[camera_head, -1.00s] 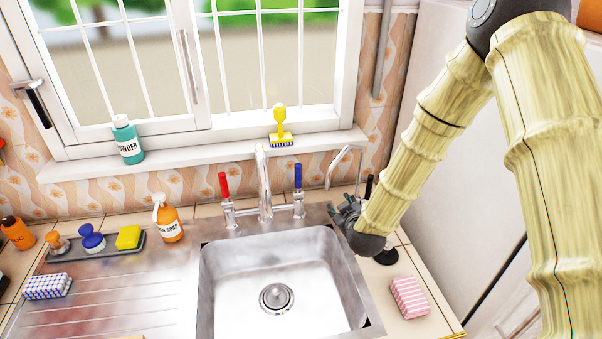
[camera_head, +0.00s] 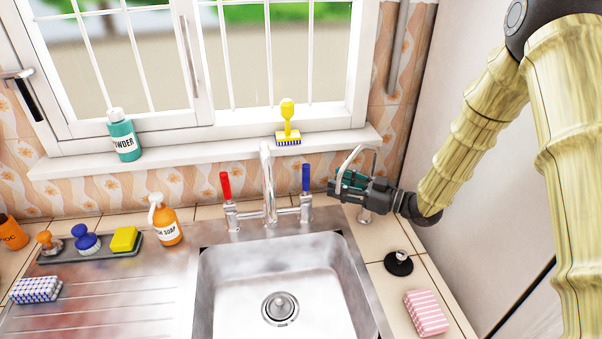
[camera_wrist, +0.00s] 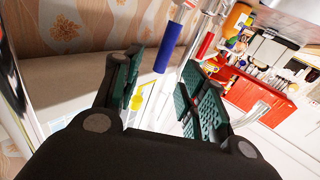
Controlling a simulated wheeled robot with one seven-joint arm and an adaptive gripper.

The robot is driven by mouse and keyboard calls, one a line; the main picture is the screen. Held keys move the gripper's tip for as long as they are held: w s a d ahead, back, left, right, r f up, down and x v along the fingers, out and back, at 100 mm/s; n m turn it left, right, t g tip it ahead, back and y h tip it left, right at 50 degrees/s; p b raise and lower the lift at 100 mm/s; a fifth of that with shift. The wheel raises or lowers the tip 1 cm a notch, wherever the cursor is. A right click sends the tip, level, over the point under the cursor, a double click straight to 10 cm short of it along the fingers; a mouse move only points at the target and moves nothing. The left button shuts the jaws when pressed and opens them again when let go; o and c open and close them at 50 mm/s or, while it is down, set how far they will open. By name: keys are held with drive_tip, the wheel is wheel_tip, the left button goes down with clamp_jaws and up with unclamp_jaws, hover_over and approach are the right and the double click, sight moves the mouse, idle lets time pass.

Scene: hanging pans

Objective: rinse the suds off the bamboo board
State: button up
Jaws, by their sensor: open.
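My gripper (camera_head: 345,187) is open and empty, pointing left at the right end of the tap, with a gap to the blue tap handle (camera_head: 306,178). In the wrist view, the blue handle (camera_wrist: 170,46) shows ahead, near the space between my green-padded fingers (camera_wrist: 160,82). The red tap handle (camera_head: 225,186) stands on the left of the chrome spout (camera_head: 268,185). Both handles are upright and no water stream shows. The steel sink basin (camera_head: 230,275) below holds only its drain strainer (camera_head: 280,308). I see no bamboo board and no suds in either current view.
A thin curved chrome spout (camera_head: 374,160) stands right by my gripper. A black stopper (camera_head: 398,263) and a pink striped sponge (camera_head: 427,313) lie right of the sink. A soap bottle (camera_head: 165,222) and tray (camera_head: 152,242) stand left. A yellow brush (camera_head: 288,125) stands on the sill.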

sight(306, 173)
drive_tip(key=shift+g, duration=0.4)
drive_tip(key=p+x, duration=0.1)
drive_tip(key=x, duration=0.2)
drive_tip(key=p+x, duration=0.1)
drive_tip(key=x, duration=0.2)
drive_tip(key=p+x, duration=0.1)
drive_tip(key=x, duration=0.3)
drive_tip(key=shift+s+r+p, duration=0.15)
drive_tip(key=shift+r+p, duration=0.2)
drive_tip(key=shift+r, duration=0.05)
clamp_jaws()
